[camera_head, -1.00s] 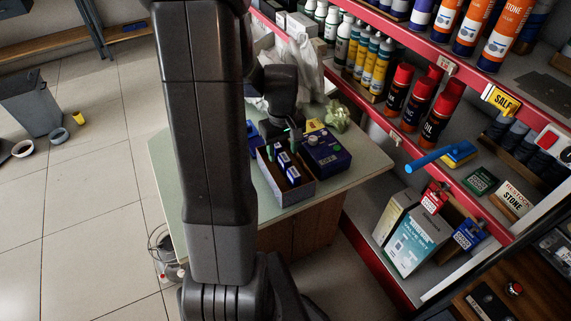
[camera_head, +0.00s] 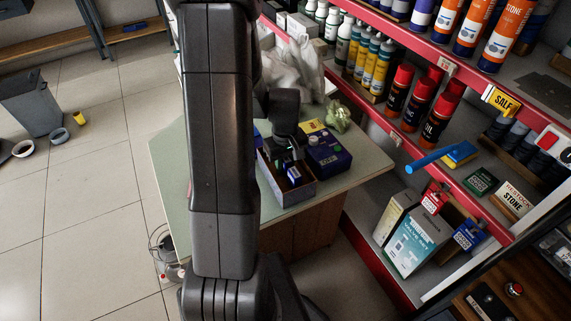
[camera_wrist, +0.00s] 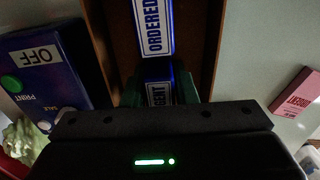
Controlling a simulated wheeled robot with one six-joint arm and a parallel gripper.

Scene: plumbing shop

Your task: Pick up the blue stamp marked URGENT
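The fingers look open, with narrow dark gaps beside the stamp; contact is not visible. In the head view my gripper (camera_head: 284,157) hides the stamp. A second blue stamp marked ORDERED (camera_wrist: 153,25) lies in line with it; it also shows in the head view (camera_head: 294,174).
A dark blue box marked OFF (camera_wrist: 45,70) stands close beside the open box; it also shows in the head view (camera_head: 327,155). A pink box marked URGENT (camera_wrist: 297,93) lies across on the other side. Red-edged shelves (camera_head: 395,133) with bottles stand to the right.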

